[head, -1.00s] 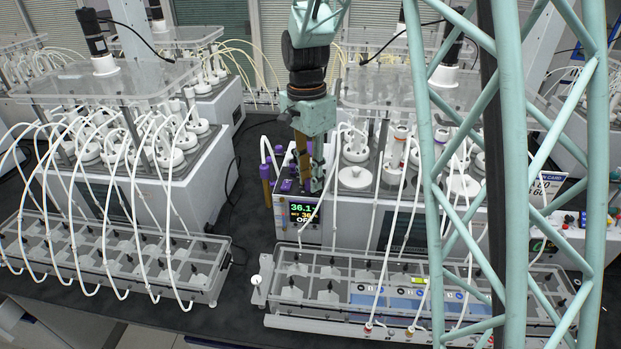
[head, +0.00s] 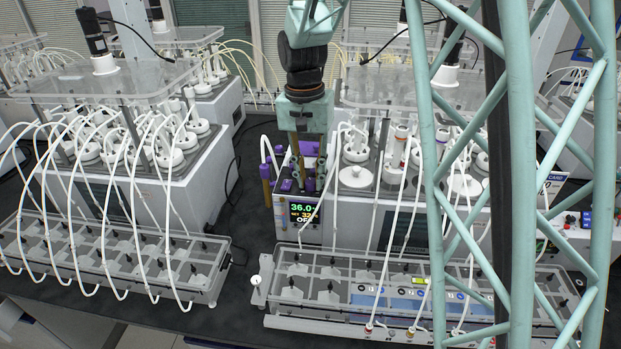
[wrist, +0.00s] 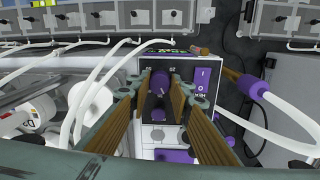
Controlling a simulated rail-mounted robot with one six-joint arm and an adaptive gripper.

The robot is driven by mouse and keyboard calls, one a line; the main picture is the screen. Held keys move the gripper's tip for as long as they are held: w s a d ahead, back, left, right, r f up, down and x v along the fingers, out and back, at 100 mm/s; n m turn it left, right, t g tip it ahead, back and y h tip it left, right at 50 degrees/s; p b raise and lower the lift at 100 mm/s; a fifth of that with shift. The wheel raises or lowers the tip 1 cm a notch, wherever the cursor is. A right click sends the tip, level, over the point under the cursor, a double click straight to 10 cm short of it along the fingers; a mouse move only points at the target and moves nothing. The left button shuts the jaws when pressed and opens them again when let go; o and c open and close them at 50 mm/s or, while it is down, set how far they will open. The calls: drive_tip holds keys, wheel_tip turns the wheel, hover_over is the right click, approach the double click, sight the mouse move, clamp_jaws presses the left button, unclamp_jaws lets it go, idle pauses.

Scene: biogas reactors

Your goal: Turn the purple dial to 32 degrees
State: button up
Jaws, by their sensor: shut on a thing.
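The purple dial (wrist: 160,82) sits on top of a small white thermostat unit (wrist: 131,68) with a dark panel. In the wrist view my gripper (wrist: 159,88) comes down over the unit with one finger on each side of the dial. The fingers are shut on it. In the head view my gripper (head: 304,188) points down over the unit and hides the dial. The unit's front display (head: 304,213) shows 36.0 in green, a smaller yellow set value that looks like 32, and OFF below.
A purple rocker switch (wrist: 204,78) and purple-capped hose fittings (wrist: 253,87) stand close beside the dial. White hoses (wrist: 100,80) pass near the fingers. Reactor blocks (head: 150,150) and clear-topped racks (head: 110,258) stand around on the dark bench.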

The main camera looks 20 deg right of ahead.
sight(308, 181)
idle(0.5)
drive_tip(key=o, duration=0.8)
drive_tip(key=shift+o, duration=0.2)
drive_tip(key=shift+r, duration=0.1)
wheel_tip(308, 181, up, 12)
drive_tip(key=shift+w+a, duration=0.2)
drive_tip(key=shift+a, duration=0.1)
idle(0.3)
